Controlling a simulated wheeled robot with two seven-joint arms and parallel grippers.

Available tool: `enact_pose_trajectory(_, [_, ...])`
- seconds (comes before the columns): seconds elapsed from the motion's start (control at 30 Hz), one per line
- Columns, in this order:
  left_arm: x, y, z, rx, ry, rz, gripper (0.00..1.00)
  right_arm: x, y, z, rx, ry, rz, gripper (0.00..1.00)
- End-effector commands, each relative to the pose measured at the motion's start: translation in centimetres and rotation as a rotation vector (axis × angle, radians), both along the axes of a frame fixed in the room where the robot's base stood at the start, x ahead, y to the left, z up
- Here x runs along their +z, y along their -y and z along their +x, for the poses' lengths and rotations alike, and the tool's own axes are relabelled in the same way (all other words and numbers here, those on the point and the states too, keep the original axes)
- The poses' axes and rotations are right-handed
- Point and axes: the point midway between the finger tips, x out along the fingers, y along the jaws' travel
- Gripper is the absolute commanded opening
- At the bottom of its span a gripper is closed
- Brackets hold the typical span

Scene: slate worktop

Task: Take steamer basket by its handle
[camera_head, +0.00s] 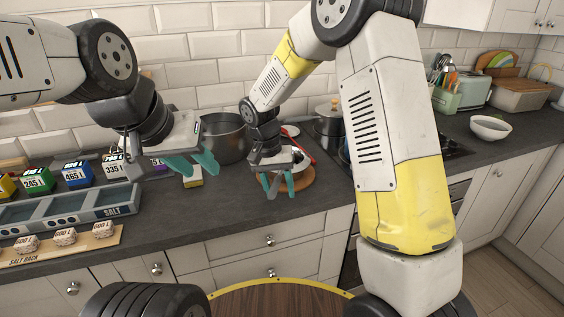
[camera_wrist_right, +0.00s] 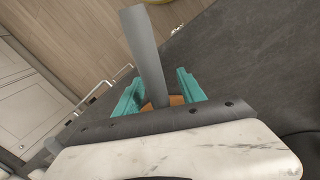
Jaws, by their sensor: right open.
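In the right wrist view, a long grey bar, seemingly a handle (camera_wrist_right: 147,50), stands between the two teal fingers of the right gripper (camera_wrist_right: 158,92). A small orange-brown patch shows at its base. I cannot tell whether the fingers touch the bar. My left gripper (camera_head: 195,166) is open and appears empty above the worktop.
A large grey pot (camera_head: 224,137) stands behind the grippers, and a lidded pot (camera_head: 328,126) stands to the right. A grey compartment tray (camera_head: 70,217), several labelled boxes and a salt rack (camera_head: 62,246) lie at left. The front worktop is mostly clear.

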Motion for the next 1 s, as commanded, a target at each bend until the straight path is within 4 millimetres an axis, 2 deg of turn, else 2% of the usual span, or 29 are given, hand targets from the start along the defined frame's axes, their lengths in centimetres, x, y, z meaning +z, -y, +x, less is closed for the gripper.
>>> enact_pose_trajectory(0.17, [0.0,0.0,0.0,0.0,0.0,0.0,0.36,0.0,0.01,0.01,0.0,0.0,0.0,0.45])
enact_pose_trajectory(0.4, [0.0,0.0,0.0,0.0,0.0,0.0,0.36,0.02,0.01,0.01,-0.001,0.0,0.0,0.0])
enact_pose_trajectory(1.0, [0.0,0.0,0.0,0.0,0.0,0.0,0.36,0.05,0.0,0.01,-0.001,0.0,0.0,0.0])
